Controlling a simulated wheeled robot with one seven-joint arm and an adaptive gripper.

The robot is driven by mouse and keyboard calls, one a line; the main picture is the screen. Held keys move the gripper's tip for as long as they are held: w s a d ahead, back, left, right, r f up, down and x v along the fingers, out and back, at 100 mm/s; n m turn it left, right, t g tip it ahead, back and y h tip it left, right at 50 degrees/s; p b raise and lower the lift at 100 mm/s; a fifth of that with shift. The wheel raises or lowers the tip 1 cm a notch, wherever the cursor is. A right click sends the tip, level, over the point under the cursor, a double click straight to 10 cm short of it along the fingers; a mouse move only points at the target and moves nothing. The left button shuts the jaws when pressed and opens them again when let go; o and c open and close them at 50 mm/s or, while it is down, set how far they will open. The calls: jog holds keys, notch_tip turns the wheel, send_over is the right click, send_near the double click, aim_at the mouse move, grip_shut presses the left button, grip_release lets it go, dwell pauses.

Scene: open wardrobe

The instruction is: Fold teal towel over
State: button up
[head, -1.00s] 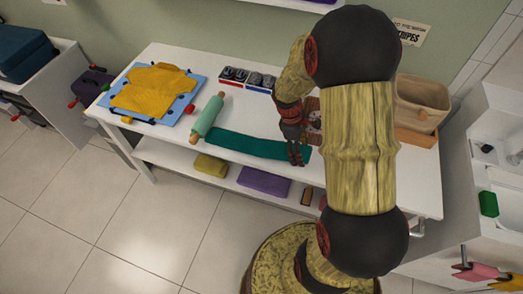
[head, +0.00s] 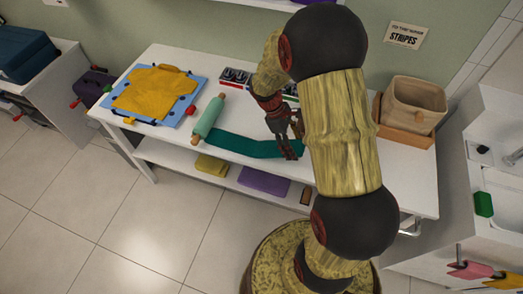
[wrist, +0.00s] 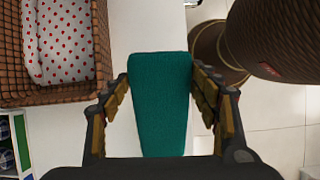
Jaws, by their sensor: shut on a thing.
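The teal towel (head: 238,146) lies as a long strip along the front of the white table. Its right end is at my gripper (head: 291,152), which is shut on it. In the wrist view the teal towel (wrist: 160,105) spans the space between the two fingers of my gripper (wrist: 161,85). The towel's right end looks slightly raised in the head view. Part of that end is hidden by the fingers.
A teal rolling pin (head: 209,117) lies by the towel's left end. A blue board (head: 140,110) holds a yellow shirt (head: 155,92). A divided box (head: 237,77) stands behind. A wicker basket (wrist: 70,88) shows in the wrist view.

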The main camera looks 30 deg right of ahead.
jog(key=shift+a, duration=0.1)
jog(key=shift+w+a+r+g+h+p, duration=0.3)
jog(key=shift+w+r+p, duration=0.1)
jog(key=shift+r+p, duration=0.2)
jog(key=shift+w+a+r+g+h+p, duration=0.2)
jog(key=shift+w+a+r+g+p, duration=0.15)
jog(key=shift+r+p, duration=0.25)
jog(key=shift+w, duration=0.1)
jog(key=shift+w+a+r+g+h+p, duration=0.35)
jog(key=shift+w+r+p, duration=0.15)
jog(key=shift+r+p, duration=0.1)
jog(key=shift+w+a+r+g+h+p, duration=0.25)
jog(key=shift+w+a+r+g+p, duration=0.15)
jog(key=shift+r+p, duration=0.2)
